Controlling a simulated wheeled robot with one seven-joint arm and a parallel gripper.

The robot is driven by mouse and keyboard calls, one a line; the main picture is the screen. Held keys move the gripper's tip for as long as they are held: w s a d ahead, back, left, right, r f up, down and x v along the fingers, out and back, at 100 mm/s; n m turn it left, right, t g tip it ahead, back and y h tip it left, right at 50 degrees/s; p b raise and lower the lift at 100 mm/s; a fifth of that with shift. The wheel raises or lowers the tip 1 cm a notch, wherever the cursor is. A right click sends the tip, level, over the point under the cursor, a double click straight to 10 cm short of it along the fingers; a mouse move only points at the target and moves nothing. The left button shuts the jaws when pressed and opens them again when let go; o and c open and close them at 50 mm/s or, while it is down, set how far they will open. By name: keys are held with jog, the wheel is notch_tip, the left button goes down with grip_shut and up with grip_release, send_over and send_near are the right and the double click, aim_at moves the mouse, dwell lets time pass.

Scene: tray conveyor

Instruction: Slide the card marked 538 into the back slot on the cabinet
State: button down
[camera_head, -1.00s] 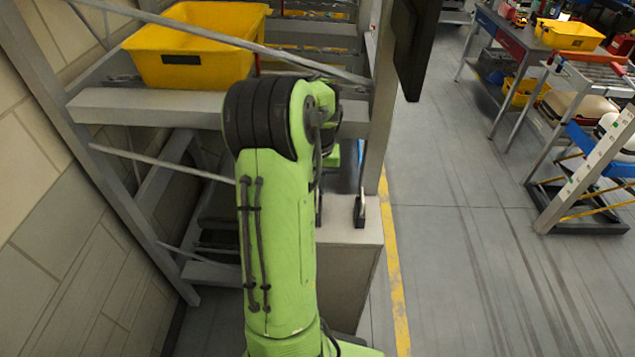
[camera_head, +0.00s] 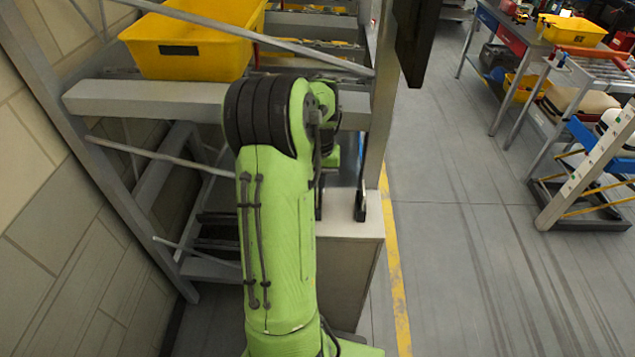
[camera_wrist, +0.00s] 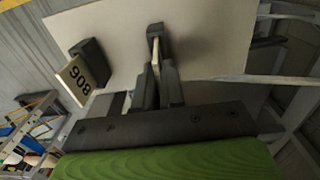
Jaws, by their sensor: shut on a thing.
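In the wrist view, my gripper (camera_wrist: 158,82) is shut on a thin pale card (camera_wrist: 156,66), seen edge-on, so its number cannot be read. The card's far end is at a dark slot holder (camera_wrist: 155,32) on the white cabinet top (camera_wrist: 205,35); I cannot tell how deep it sits. A second dark holder (camera_wrist: 92,55) to the left has a card (camera_wrist: 75,82) with digits reading 806 or 908. In the head view, the cabinet (camera_head: 345,255) stands behind my arm, with a dark upright piece (camera_head: 361,205) on its top. My gripper is mostly hidden there.
A yellow bin (camera_head: 190,45) sits on the grey rack (camera_head: 150,100) above and left of the cabinet. A rack post (camera_head: 379,130) rises close behind it. Open floor (camera_head: 460,250) lies to the right, past a yellow line. A cart (camera_head: 590,160) stands at far right.

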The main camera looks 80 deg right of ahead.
jog(key=shift+f+b, duration=0.55)
jog(key=shift+f, duration=0.25)
jog(key=c, duration=1.1)
grip_release()
jog(key=shift+c, duration=0.2)
jog(key=shift+r, duration=0.1)
notch_tip(320, 180, up, 16)
jog(key=p, duration=0.3)
jog(key=shift+p, duration=0.3)
jog(key=shift+f, duration=0.2)
